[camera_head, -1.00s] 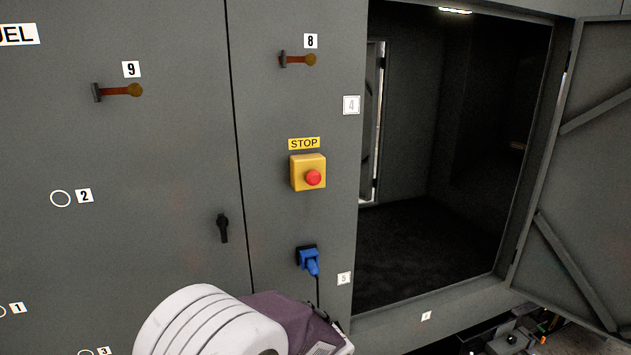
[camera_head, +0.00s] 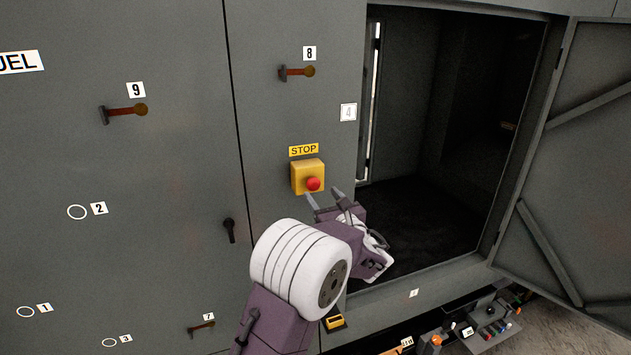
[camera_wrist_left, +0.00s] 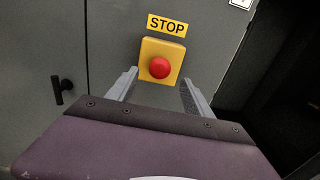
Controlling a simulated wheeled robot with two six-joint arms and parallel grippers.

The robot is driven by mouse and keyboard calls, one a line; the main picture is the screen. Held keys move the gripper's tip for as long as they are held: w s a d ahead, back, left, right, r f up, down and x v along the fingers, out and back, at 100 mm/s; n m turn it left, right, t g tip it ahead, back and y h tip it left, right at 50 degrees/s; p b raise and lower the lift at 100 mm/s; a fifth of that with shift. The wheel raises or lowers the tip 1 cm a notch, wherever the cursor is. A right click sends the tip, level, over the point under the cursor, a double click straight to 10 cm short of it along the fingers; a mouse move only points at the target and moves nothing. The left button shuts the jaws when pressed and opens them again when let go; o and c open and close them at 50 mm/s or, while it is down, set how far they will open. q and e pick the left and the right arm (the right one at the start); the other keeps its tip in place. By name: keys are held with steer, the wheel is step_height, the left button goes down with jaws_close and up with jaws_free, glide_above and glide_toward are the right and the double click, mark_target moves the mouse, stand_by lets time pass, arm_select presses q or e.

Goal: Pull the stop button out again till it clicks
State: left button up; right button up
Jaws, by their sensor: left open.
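The stop button (camera_head: 313,184) is a red round knob on a yellow box (camera_head: 302,168) fixed to the grey panel, below a yellow STOP label (camera_head: 303,150). The red knob (camera_wrist_left: 160,67) also shows in the left wrist view, ahead of the fingers. My left gripper (camera_head: 325,198) is open, its two fingers just below and to the right of the knob in the head view. In the wrist view the fingers (camera_wrist_left: 157,88) lie left and right of the yellow box's lower part. I cannot tell whether they touch anything. My right gripper is out of view.
An open doorway (camera_head: 440,130) with a dark interior is to the right, its door (camera_head: 590,150) swung out. A black handle (camera_head: 229,230) sits on the left panel. Levers numbered 8 (camera_head: 298,72) and 9 (camera_head: 123,112) stick out above. Cluttered small items (camera_head: 490,320) lie at lower right.

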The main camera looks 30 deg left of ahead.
mark_target(315, 186)
arm_select(q)
steer(key=p+x, duration=0.2)
steer(key=x, duration=0.3)
steer(key=shift+r, duration=0.15)
steer(key=shift+w+a, duration=0.3)
steer(key=shift+f, duration=0.2)
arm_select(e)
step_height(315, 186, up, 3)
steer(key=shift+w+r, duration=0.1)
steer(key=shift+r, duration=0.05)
arm_select(q)
steer(key=shift+d, duration=0.1)
jaws_close()
